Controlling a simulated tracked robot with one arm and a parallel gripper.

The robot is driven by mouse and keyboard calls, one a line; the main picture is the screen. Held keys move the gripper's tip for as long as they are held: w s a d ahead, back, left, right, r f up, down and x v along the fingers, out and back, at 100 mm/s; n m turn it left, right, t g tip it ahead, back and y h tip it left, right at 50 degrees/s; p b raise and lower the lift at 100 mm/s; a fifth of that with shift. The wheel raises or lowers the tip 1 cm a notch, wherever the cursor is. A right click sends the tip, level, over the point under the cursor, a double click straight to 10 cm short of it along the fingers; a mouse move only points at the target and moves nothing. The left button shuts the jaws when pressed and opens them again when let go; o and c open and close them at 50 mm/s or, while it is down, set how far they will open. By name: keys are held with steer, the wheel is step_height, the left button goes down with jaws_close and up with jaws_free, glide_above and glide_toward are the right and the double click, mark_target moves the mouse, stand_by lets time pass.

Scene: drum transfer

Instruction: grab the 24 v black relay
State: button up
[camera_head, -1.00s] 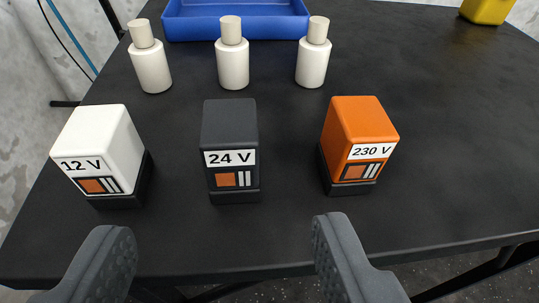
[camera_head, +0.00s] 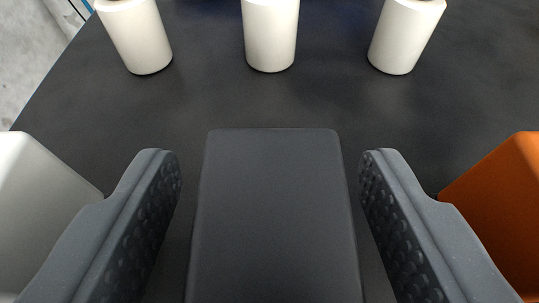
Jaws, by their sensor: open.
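The black relay (camera_head: 272,215) stands in the lower middle of the camera view, and only its plain dark top and upper part show. Its 24 V label is out of sight now. My gripper (camera_head: 270,185) is open, with one ridged finger to the left of the relay and one to the right. A narrow gap shows between each finger and the relay, so neither finger visibly touches it.
A white relay (camera_head: 35,215) stands close outside my left finger, and an orange relay (camera_head: 505,205) close outside my right finger. Three white bottles (camera_head: 270,35) stand in a row behind on the black table (camera_head: 215,100). The table between bottles and relay is clear.

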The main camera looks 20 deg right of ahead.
steer(key=shift+w+d, duration=0.1)
steer(key=shift+w, duration=0.15)
steer(key=c, duration=1.1)
